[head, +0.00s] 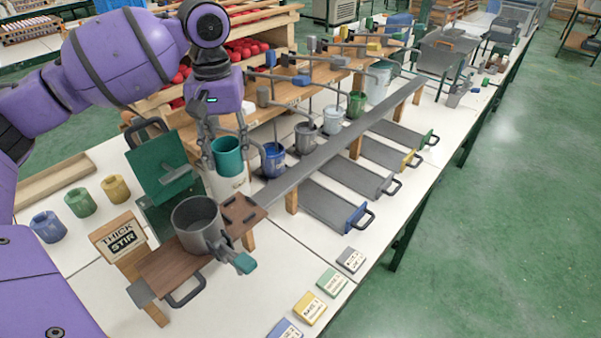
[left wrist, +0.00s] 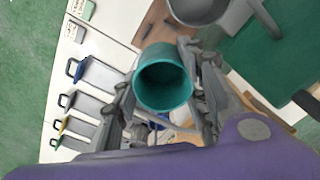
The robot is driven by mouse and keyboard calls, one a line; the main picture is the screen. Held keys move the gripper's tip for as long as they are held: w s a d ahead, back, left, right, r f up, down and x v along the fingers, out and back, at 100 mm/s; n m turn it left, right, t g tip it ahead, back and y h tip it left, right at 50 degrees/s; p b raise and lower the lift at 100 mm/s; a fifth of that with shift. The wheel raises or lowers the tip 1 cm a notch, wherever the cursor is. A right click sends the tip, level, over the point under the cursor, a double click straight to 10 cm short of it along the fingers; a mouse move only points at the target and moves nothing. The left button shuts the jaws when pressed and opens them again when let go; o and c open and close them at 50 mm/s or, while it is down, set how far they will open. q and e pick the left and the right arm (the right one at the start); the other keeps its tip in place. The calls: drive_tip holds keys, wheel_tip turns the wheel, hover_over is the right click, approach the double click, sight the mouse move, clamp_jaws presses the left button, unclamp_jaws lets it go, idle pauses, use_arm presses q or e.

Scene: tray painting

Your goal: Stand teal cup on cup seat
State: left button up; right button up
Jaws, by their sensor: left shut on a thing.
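My left gripper (head: 226,143) is shut on the teal cup (head: 229,161), one finger on each side, and holds it upright. In the left wrist view the teal cup (left wrist: 163,84) sits between the fingers (left wrist: 163,100), its mouth open to the camera and its inside looking empty. A white cylindrical vessel (head: 228,186) shows just below the cup in the head view; whether they touch I cannot tell. A small brown slotted plate (head: 241,209) lies in front of it; I cannot tell for sure which part is the cup seat. My right gripper is not in view.
A grey pot (head: 197,215) stands on a brown board (head: 165,268) beside the "THICK STIR" sign (head: 119,241). A green upright panel (head: 160,165) is left of the cup. A blue pail (head: 273,160) hangs close to its right. Several grey trays (head: 325,207) lie farther right.

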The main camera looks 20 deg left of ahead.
use_arm(q)
wheel_tip(320, 180, down, 13)
drive_tip(key=shift+f+b, duration=0.15)
drive_tip(key=shift+b, duration=0.25)
drive_tip(key=shift+s, duration=0.1)
drive_tip(key=o, duration=0.9)
drive_tip(key=shift+f, duration=0.15)
drive_tip(key=shift+o, duration=0.2)
wheel_tip(320, 180, up, 12)
drive_tip(key=shift+r+p, duration=0.15)
drive_tip(key=shift+p, duration=0.25)
